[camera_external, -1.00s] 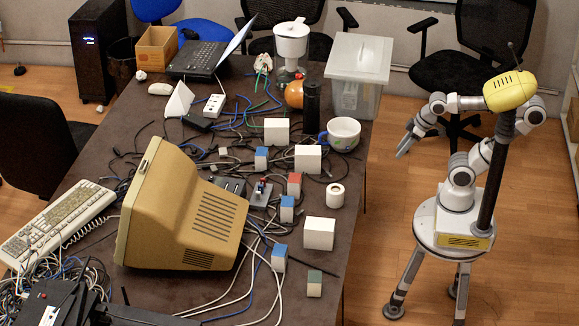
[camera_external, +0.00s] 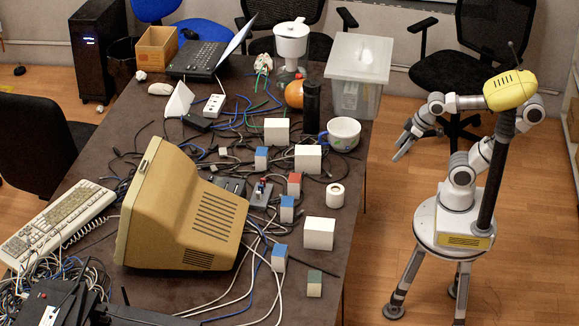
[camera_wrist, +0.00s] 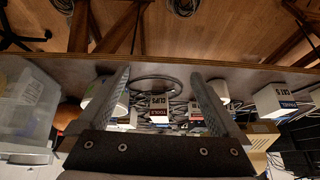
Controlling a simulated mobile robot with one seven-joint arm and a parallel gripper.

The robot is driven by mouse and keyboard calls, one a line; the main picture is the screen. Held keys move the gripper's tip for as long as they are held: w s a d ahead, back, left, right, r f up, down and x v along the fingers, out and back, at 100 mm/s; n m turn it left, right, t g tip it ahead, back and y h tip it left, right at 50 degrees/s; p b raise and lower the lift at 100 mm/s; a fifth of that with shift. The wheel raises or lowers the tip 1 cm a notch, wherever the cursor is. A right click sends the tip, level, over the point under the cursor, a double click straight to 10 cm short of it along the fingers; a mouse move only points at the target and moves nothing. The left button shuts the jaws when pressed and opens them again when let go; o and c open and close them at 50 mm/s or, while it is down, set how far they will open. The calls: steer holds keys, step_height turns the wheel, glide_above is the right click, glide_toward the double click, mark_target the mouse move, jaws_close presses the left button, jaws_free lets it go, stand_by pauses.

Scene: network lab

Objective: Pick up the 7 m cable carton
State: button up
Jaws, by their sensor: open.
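Several small cartons stand among cables on the dark table. White cartons (camera_external: 320,234), (camera_external: 308,159) and (camera_external: 276,131) and smaller blue- or red-topped ones (camera_external: 287,208) show in the external view; their labels are unreadable there, so I cannot tell which is the 7 m cable carton. My gripper (camera_external: 402,150) hangs in the air off the table's right side, touching nothing. In the wrist view my gripper (camera_wrist: 160,76) is open and empty. A white carton with a red and dark label (camera_wrist: 159,103) shows between its fingers, farther off. Another white carton (camera_wrist: 274,101) with a blue label is at right.
A clear lidded bin (camera_external: 352,98), a dark cylinder (camera_external: 312,102) and a white mug (camera_external: 343,134) stand near the table's far right. A tape roll (camera_external: 335,195) lies by the right edge. A beige monitor (camera_external: 185,215) fills the near middle. Cables run between the cartons.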

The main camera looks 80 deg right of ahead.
steer(key=w+a+r+m+t+y+p, duration=0.4)
steer(key=w+a+m+p, duration=0.55)
steer(key=w+a, duration=0.65)
steer(key=w+a+r+m+t+y+p, duration=0.1)
steer(key=w+a+m+y+p, duration=0.15)
steer(key=a+m+p, duration=0.6)
steer(key=m+t+h+b, duration=0.25)
steer(key=m+h, duration=0.25)
steer(key=m, duration=1.1)
glide_toward(287, 205)
steer(key=w+f, duration=0.2)
steer(key=f, duration=0.1)
steer(key=w+f, duration=0.1)
steer(key=shift+w+d+f, duration=0.25)
steer(key=shift+w+d, duration=0.05)
steer(key=shift+w, duration=0.1)
steer(key=shift+w+d+r+x, duration=0.1)
steer(key=shift+r+x, duration=0.1)
steer(key=shift+x, duration=0.75)
steer(key=shift+w+d+r+x, duration=0.1)
steer(key=shift+r+x, duration=0.05)
steer(key=shift+x, duration=0.75)
steer(key=shift+w+d+r+x, duration=0.1)
steer(key=shift+d+r+x, duration=0.1)
steer(key=shift+x, duration=0.75)
steer(key=shift+s, duration=0.1)
steer(key=c, duration=1.5)
